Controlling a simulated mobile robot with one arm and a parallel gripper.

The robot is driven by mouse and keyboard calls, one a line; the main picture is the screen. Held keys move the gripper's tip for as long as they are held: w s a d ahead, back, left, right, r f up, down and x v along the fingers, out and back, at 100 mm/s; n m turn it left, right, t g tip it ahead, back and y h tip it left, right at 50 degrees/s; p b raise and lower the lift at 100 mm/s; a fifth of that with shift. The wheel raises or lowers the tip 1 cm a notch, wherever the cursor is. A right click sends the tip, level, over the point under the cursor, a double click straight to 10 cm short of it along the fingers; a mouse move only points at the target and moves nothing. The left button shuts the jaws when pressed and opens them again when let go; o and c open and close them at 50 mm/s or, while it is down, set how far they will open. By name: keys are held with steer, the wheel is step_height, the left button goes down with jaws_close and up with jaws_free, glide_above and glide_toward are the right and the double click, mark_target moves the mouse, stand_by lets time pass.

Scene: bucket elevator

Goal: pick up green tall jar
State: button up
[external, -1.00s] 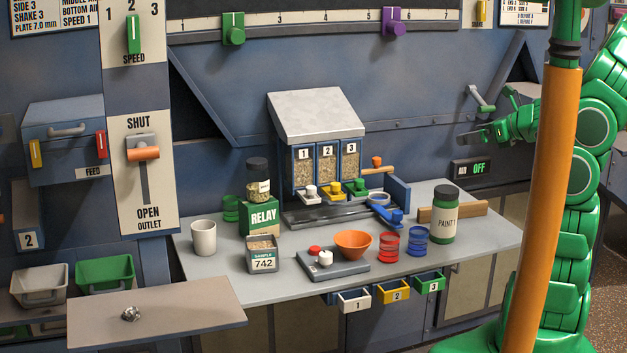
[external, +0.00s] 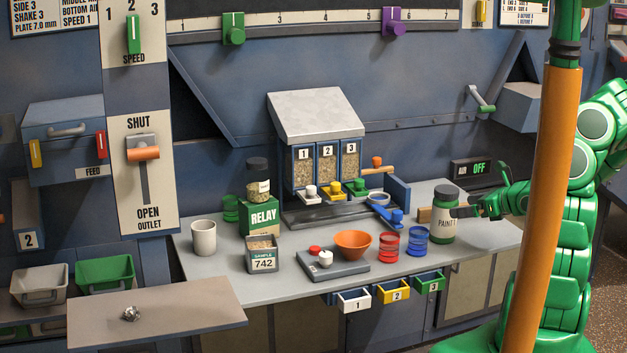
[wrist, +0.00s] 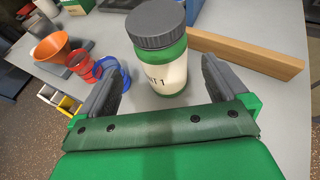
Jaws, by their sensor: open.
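The green tall jar (external: 443,217) has a dark grey lid and a cream label reading PAINT 1. It stands upright on the right part of the grey worktop. In the wrist view the jar (wrist: 165,78) stands just ahead of my gripper (wrist: 159,88), between the lines of its two dark fingers. The fingers are apart and the gripper is open and empty. In the external view my gripper (external: 472,209) is low at the jar's right side; whether it touches the jar cannot be told.
A wooden block (wrist: 245,54) lies behind the jar. A blue spool (external: 416,241), a red spool (external: 389,246) and an orange bowl (external: 353,244) stand to its left. Open drawers (external: 392,291) stick out below the worktop's front edge. An orange post (external: 543,210) hides part of my arm.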

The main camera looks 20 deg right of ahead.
mark_target(445, 209)
steer(key=shift+x, duration=3.95)
steer(key=shift+d+f, duration=0.2)
steer(key=c, duration=1.4)
steer(key=shift+r, duration=0.1)
steer(key=shift+c, duration=0.2)
